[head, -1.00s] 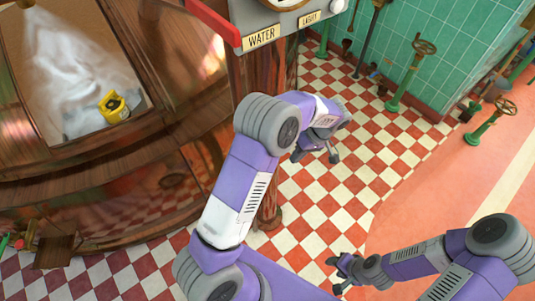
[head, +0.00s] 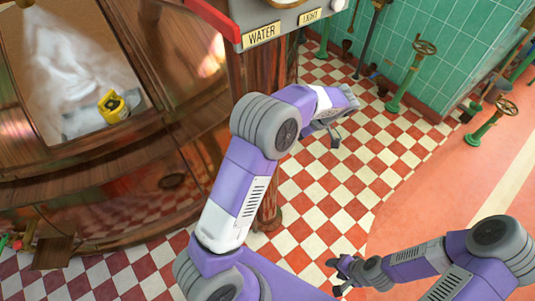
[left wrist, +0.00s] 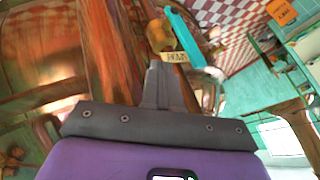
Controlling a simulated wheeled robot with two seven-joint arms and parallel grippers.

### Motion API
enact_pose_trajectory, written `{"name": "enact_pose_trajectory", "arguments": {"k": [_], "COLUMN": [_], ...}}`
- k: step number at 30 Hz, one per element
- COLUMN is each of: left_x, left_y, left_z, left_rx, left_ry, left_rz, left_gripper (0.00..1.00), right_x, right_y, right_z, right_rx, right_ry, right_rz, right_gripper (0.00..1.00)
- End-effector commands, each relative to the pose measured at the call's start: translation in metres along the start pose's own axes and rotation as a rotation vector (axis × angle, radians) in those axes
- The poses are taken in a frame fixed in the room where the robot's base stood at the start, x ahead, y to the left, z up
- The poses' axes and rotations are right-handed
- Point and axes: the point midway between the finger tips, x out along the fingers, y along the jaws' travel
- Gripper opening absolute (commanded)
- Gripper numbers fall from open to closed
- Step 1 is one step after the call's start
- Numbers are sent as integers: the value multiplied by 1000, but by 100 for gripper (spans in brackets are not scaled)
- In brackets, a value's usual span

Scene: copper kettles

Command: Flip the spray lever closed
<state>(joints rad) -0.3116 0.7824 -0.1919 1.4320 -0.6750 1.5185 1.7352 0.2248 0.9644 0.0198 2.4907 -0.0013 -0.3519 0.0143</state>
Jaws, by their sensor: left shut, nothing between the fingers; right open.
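I cannot tell for sure which part is the spray lever. A red bar-like part (head: 212,18) shows at the top of the head view, beside the panel with a "WATER" plate (head: 261,35). White spray (head: 75,70) shows behind the window at the left. In the left wrist view, a teal bar (left wrist: 184,34) with a pale end lies beyond the fingers, near a small lettered plate (left wrist: 175,57) and a brass-coloured part (left wrist: 160,36). My left gripper (left wrist: 162,80) is shut and empty; it also shows in the head view (head: 335,138). My right gripper (head: 340,276) is open and empty, low over the floor.
A "LIGHT" plate (head: 310,18) is on the panel. A copper column (head: 268,190) stands below it. Green valve stands (head: 408,75) are at the right. The checkered floor (head: 320,210) is open.

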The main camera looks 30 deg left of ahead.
Motion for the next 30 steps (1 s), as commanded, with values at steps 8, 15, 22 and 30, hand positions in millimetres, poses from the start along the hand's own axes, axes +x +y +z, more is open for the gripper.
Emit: {"name": "enact_pose_trajectory", "arguments": {"k": [8,15,22,30], "left_x": [64,75,80,80], "left_y": [-1,-26,-36,-36], "left_z": [0,0,0,0], "left_rx": [1,0,1,0], "left_ry": [-2,-2,-1,-1], "left_rz": [-4,1,0,1], "left_gripper": [0,0,0,0], "right_x": [9,9,9,9], "right_y": [3,3,3,3], "right_z": [0,0,0,0], "right_rx": [0,0,0,0], "right_ry": [0,0,0,0], "right_rz": [0,0,0,0], "right_gripper": [49,49,49,49]}}
